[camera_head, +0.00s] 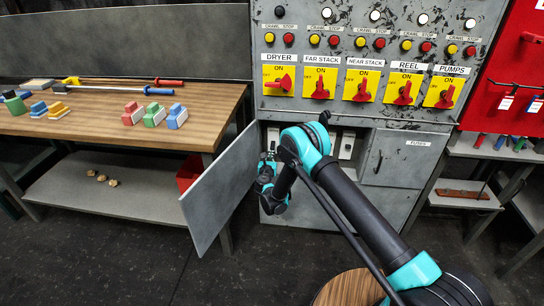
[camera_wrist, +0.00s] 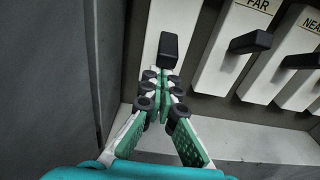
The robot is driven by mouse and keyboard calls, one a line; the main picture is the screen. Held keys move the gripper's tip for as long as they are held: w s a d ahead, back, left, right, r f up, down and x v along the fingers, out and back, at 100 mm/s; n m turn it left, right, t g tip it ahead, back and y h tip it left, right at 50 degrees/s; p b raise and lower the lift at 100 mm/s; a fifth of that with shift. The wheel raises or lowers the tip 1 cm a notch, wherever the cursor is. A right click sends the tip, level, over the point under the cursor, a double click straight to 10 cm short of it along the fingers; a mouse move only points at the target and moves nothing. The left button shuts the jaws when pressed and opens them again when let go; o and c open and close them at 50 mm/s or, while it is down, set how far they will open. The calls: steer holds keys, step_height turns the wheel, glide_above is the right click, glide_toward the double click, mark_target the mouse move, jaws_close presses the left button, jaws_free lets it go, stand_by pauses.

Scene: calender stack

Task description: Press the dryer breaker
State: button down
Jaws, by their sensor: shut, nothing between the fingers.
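In the wrist view a white breaker (camera_wrist: 148,48) with a black toggle (camera_wrist: 169,50) is the leftmost in a row; its own label is out of frame. I take it as the dryer breaker from its place under the DRYER column. My gripper (camera_wrist: 161,78) is shut and empty, its fingertips just below the black toggle in that view; I cannot tell whether they touch it. In the head view my gripper (camera_head: 266,172) reaches into the open lower compartment, and my arm hides part of the breakers.
The FAR breaker (camera_wrist: 222,62) and NEAR breaker (camera_wrist: 278,72) stand close to the right. The open cabinet door (camera_head: 222,187) is left of my gripper. Above, the red DRYER handle (camera_head: 284,82) lies nearly sideways, unlike its neighbours. A closed FUSES door (camera_head: 403,158) is at right.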

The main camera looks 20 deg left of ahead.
mark_target(272, 146)
steer(key=shift+s+r+g+h, duration=0.15)
steer(key=shift+r+g+h, duration=0.25)
steer(key=shift+g, duration=0.7)
steer(key=r+g, duration=0.2)
steer(key=r+g+h, duration=0.1)
steer(key=r+g, duration=0.1)
steer(key=shift+s+d+r+g, duration=0.1)
steer(key=shift+s+r+g, duration=0.1)
steer(key=shift+g, duration=0.1)
steer(key=shift+r, duration=0.15)
stand_by(0.5)
steer(key=shift+r, duration=0.1)
steer(key=shift+w+r, duration=0.1)
steer(key=shift+r, duration=0.6)
